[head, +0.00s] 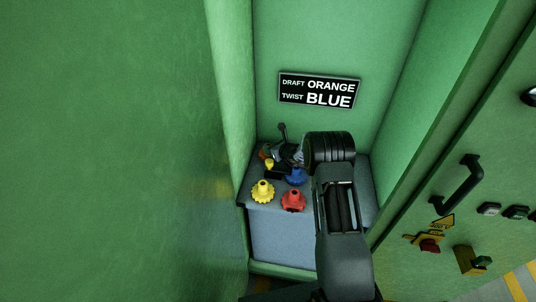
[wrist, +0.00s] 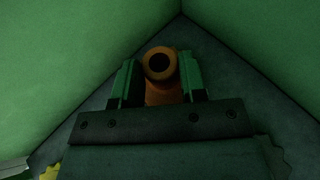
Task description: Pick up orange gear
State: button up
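The orange gear (wrist: 160,66) stands between the two fingers of my gripper (wrist: 160,84) in the wrist view, its round hollow top facing the camera. The fingers lie close along both sides of it; whether they press on it I cannot tell. In the head view a small bit of the orange gear (head: 262,154) shows at the back left of the grey ledge, mostly hidden by my gripper (head: 270,164). The gear's toothed base is hidden.
A yellow gear (head: 263,191), a red gear (head: 293,200) and a blue gear (head: 296,177) stand on the grey ledge (head: 275,212). Green walls close in on the ledge. A black sign (head: 318,90) hangs on the back wall. A panel with a handle (head: 458,186) is at right.

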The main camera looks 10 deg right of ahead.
grip_shut()
jog(key=shift+r, duration=0.1)
